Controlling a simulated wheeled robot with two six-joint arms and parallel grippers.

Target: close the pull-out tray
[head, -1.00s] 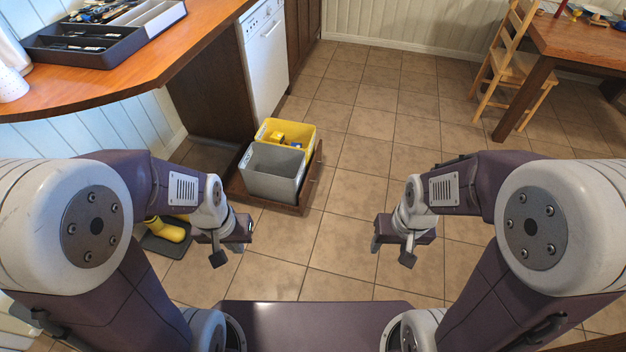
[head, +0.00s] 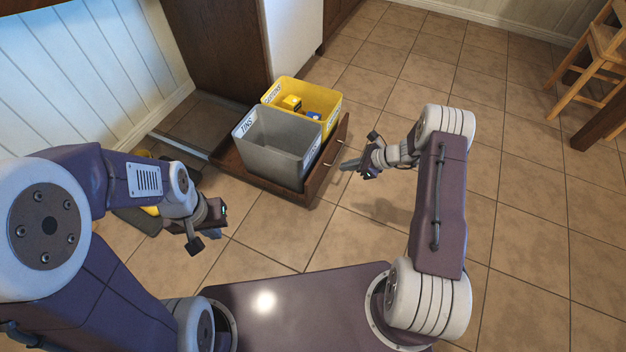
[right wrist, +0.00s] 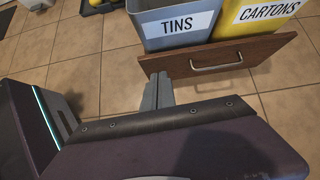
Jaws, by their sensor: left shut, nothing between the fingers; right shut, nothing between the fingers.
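The pull-out tray (head: 296,197) is out from under the counter, low over the floor. It carries a grey bin (head: 268,150) labelled TINS and a yellow bin (head: 330,105) labelled CARTONS. Its dark wood front (right wrist: 268,50) has a metal handle (right wrist: 218,66) in the right wrist view. My right gripper (head: 345,166) is shut and empty, just in front of the tray front. In the right wrist view its fingers (right wrist: 157,88) point at the front's left part, left of the handle; I cannot tell if they touch. My left gripper (head: 214,236) is shut and empty, left and nearer me.
A metal rail (head: 180,144) runs along the floor behind the tray toward the wall. A dark mat (head: 136,219) with yellow boots lies at the left, partly behind my left arm. A wooden chair (head: 590,70) stands far right. The tiled floor right of the tray is clear.

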